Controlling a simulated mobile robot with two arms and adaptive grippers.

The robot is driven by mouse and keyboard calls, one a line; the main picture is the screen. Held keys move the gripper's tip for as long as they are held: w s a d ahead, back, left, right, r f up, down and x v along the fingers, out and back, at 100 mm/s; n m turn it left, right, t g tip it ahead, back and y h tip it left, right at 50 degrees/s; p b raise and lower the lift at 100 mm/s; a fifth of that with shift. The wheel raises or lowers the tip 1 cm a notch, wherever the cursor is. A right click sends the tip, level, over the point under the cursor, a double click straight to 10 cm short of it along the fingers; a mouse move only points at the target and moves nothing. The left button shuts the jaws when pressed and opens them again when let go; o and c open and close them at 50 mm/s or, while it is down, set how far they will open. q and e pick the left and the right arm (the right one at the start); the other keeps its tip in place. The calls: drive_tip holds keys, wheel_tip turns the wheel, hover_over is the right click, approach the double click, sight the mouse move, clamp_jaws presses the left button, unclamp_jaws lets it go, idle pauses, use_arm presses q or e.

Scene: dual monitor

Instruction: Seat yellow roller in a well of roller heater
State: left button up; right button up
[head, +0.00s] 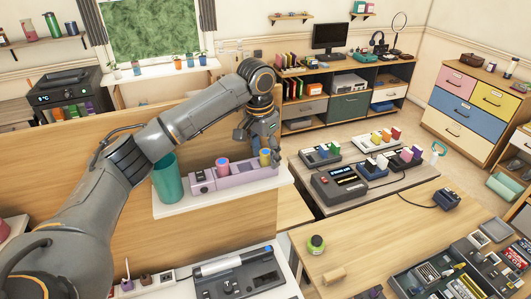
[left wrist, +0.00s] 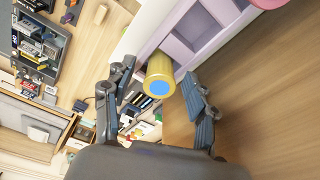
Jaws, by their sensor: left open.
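The yellow roller (head: 265,158) stands at the right end of the lilac roller heater (head: 208,182), its blue end up. In the left wrist view the yellow roller (left wrist: 158,76) points its blue end at the camera, at the end of the heater (left wrist: 203,28) beside empty compartments. I cannot tell how deep it sits in a well. My left gripper (head: 263,149) is above the heater's right end. In the left wrist view its open fingers (left wrist: 158,82) are on either side of the roller, with gaps visible. A pink roller (head: 222,164) stands in the heater. My right gripper is not in view.
A teal cup (head: 166,180) stands left of the heater on the white ledge (head: 187,211). The wooden partition (head: 120,172) rises behind. A lower table (head: 400,190) with several devices lies to the right.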

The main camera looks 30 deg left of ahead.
sight(262, 154)
use_arm(q)
wheel_tip(262, 154, up, 12)
drive_tip(key=s, duration=0.1)
drive_tip(key=shift+s+a, duration=0.15)
drive_tip(key=shift+a, duration=0.1)
drive_tip(key=shift+f, duration=0.15)
idle(0.4)
